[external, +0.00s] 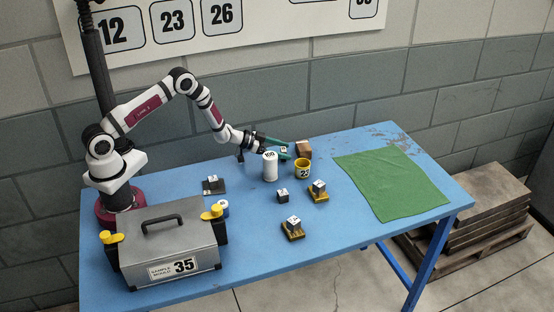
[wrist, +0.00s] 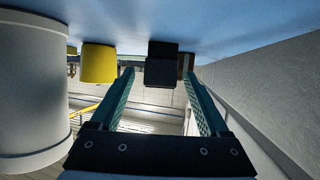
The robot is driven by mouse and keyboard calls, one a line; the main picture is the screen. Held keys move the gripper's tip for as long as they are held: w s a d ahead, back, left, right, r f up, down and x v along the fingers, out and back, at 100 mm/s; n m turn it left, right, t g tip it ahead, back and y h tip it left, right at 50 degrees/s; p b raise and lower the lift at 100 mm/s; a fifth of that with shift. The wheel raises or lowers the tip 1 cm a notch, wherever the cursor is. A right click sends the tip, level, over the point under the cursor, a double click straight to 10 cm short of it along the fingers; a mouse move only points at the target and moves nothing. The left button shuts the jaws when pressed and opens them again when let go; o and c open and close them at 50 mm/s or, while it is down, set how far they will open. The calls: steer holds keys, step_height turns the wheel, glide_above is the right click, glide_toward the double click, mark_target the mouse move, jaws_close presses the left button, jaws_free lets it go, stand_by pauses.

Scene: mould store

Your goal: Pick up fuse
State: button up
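No object is readably marked as the fuse, so I cannot tell for certain which one it is. A small dark block with a white label (external: 284,149) stands at the fingers of my gripper (external: 286,150) in the external view. In the wrist view, where the table is at the top, a black block (wrist: 162,65) shows between the tips of my open gripper (wrist: 157,75). Gaps show beside it, and I see no finger closed on it. My gripper reaches low and nearly level over the table's back part.
A white cylinder (external: 270,167) stands close by, large at left in the wrist view (wrist: 32,85). A yellow cup (external: 302,169) and brown block (external: 304,149) are near. Several small labelled parts lie in front. A grey case (external: 170,243) stands left; a green cloth (external: 390,183) lies right.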

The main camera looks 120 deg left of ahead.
jaws_close()
